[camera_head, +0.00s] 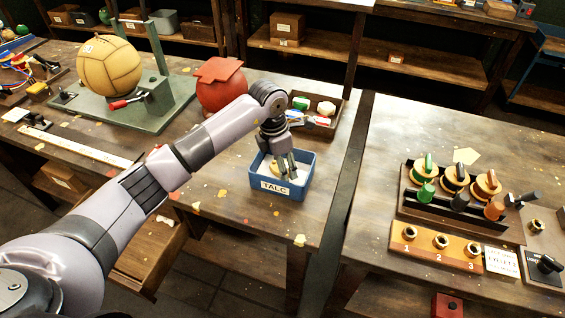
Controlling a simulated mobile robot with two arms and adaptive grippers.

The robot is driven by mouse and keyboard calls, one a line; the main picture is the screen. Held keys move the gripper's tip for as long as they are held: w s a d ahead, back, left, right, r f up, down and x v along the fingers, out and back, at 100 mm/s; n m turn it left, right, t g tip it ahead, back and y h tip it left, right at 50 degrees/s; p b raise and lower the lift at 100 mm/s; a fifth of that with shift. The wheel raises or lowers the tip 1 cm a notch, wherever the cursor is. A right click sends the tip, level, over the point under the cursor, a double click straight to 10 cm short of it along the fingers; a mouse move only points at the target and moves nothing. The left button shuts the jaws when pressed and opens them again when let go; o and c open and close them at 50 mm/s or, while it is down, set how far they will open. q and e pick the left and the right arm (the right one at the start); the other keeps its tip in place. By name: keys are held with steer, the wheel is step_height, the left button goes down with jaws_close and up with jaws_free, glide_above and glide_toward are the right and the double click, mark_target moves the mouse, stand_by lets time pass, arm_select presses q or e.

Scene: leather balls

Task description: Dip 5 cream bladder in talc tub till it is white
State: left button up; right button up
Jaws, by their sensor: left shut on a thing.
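A blue tub (303,188) with a label reading TALC stands near the right end of the left bench, with pale contents inside. My left gripper (284,172) points down into the tub and is shut on a small cream piece, the cream bladder (275,169). The fingers and the tub wall hide much of the bladder, and I cannot tell how white it is. My right gripper is not in view.
A tan ball (109,66) sits on a green stand. The right bench holds a dark rack (466,223) and a board with sockets (437,248). A gap separates the benches.

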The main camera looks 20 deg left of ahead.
arm_select(q)
steer(key=shift+f, duration=0.1)
stand_by(0.3)
steer(key=shift+f+b, duration=0.2)
steer(key=shift+b, duration=0.1)
stand_by(1.3)
steer(key=shift+r, duration=0.25)
steer(key=shift+r+p, duration=1.3)
steer(key=shift+r, duration=0.7)
steer(key=shift+r+p, duration=1.1)
steer(key=shift+r, duration=1.15)
